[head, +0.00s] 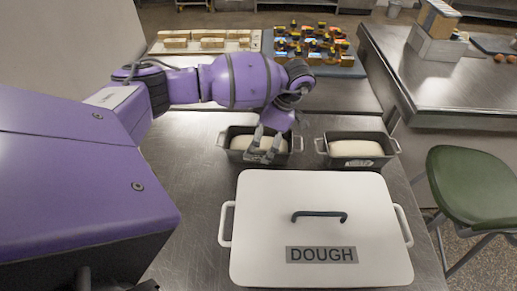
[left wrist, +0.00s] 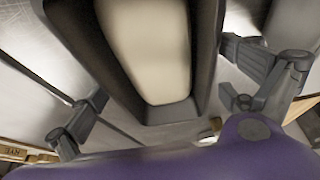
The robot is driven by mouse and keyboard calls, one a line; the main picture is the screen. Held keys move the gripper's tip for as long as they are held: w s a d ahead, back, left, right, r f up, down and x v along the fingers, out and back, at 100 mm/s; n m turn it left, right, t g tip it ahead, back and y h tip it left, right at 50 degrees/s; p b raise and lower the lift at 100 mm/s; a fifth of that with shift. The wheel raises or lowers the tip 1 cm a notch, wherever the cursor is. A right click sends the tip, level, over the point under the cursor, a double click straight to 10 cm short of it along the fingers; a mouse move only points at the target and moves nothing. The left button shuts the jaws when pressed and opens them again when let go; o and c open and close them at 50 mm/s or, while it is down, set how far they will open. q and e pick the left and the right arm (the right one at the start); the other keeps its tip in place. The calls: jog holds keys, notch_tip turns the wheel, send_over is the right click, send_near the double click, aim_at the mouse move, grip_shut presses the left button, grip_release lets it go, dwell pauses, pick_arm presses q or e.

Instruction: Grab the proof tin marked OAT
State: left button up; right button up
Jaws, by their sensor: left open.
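Two dark tins with pale dough stand side by side behind the white DOUGH box in the head view. My left gripper (head: 262,152) is open and points down over the left tin (head: 235,155); its fingers hide part of that tin, and I cannot read a mark on it. The right tin (head: 339,160) has a light label on its front, too small to read. In the left wrist view the left tin (left wrist: 204,50) lies between the two spread fingers, with no clear contact. My right gripper is not in view.
The white box (head: 265,225) with a dark lid handle fills the front of the steel counter. A board of pale loaves (head: 205,42) and a blue tray of small colourful items (head: 340,71) lie behind. A green stool (head: 478,180) and another steel table (head: 450,85) stand at right.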

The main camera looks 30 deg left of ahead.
pick_arm(q)
jog(key=shift+c, duration=0.5)
jog(key=c, duration=1.7)
jog(key=shift+w+r, duration=0.1)
jog(key=shift+c, duration=0.9)
